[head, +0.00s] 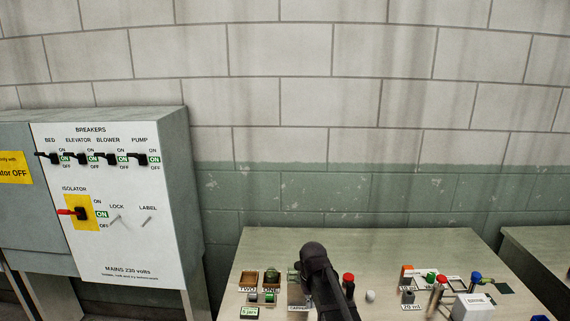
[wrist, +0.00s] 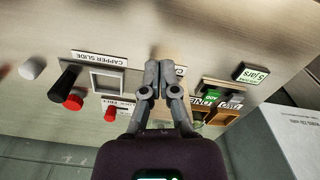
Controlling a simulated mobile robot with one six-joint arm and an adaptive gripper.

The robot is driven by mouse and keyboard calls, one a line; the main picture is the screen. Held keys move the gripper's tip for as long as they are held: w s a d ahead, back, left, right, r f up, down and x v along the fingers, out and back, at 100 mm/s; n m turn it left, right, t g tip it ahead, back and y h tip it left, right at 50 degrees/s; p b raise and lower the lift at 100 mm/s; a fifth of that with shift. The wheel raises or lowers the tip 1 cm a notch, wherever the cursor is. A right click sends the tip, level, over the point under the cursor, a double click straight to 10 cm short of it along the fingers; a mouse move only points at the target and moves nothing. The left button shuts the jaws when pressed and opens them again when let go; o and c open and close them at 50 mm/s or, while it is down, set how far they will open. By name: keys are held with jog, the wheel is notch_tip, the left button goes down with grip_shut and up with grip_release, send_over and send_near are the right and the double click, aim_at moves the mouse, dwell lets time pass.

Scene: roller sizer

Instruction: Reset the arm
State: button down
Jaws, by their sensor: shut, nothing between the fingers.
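My gripper (wrist: 160,78) shows in the wrist view with its two grey fingers together and nothing between them. It is over the bench, between the capper slide label (wrist: 101,60) and the bins marked ONE and TWO (wrist: 222,110). In the head view my dark arm rises over the front of the bench (head: 385,248) and hides part of it. The fingers cannot be made out in that view.
A breaker cabinet (head: 145,210) with a red isolator handle (head: 66,212) stands left of the bench. Red-topped (head: 348,279) and white (head: 370,295) knobs stand right of my arm. A brine box (head: 472,308) and several coloured caps are farther right. A wall is behind.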

jog(key=s+d+m, duration=0.2)
jog(key=s+d, duration=0.7)
jog(key=s, duration=0.5)
jog(key=shift+d+m, duration=0.15)
jog(key=shift+m, duration=0.25)
